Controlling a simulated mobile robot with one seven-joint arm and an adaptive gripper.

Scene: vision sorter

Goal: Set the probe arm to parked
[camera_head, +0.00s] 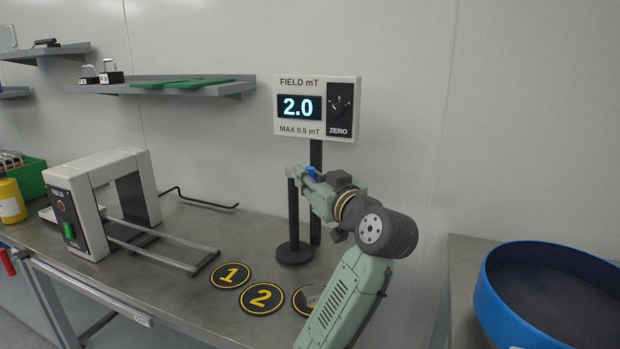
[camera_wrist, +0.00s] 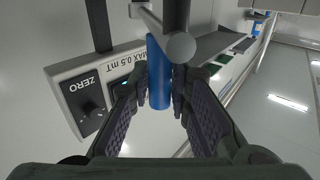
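The blue handle of the probe arm (camera_head: 310,171) shows beside the top of a black post (camera_head: 293,212) on a round base. In the wrist view the blue handle (camera_wrist: 159,75) hangs from a pale rod (camera_wrist: 150,20) with a rounded end. My gripper (camera_head: 313,177) is at the handle. In the head view my gripper hides much of the probe arm.
A field meter (camera_head: 317,107) reads 2.0 and is marked MAX 0.5 mT, with a ZERO knob (camera_head: 340,103). A coil frame (camera_head: 78,207) with rails stands left. Discs 1 (camera_head: 230,275) and 2 (camera_head: 262,298) lie on the bench; a third is partly hidden. A blue round bin (camera_head: 500,305) is right.

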